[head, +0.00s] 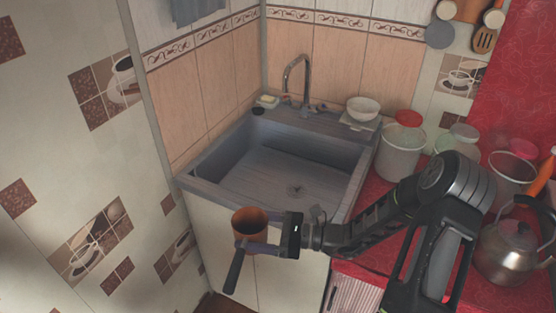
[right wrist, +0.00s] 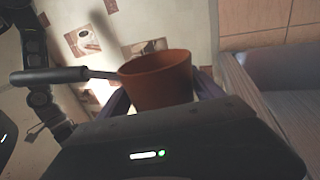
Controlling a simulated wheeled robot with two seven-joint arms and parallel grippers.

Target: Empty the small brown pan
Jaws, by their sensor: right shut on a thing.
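The small brown pan (head: 249,219) is an orange-brown pot with a dark handle (head: 234,271). My right gripper (head: 262,248) is shut on it and holds it in the air in front of the sink's front edge. In the right wrist view the pan (right wrist: 157,80) sits between the fingers of the right gripper (right wrist: 160,98), with its handle reaching left. It looks roughly upright there. What is inside the pan cannot be made out. My left gripper does not show in the head view.
The grey sink (head: 290,170) with its tap (head: 297,80) lies just behind the pan, and its basin looks empty. A white bowl (head: 363,108) and soap (head: 267,100) sit on its back ledge. Canisters (head: 400,150) and a kettle (head: 512,250) crowd the red counter at right.

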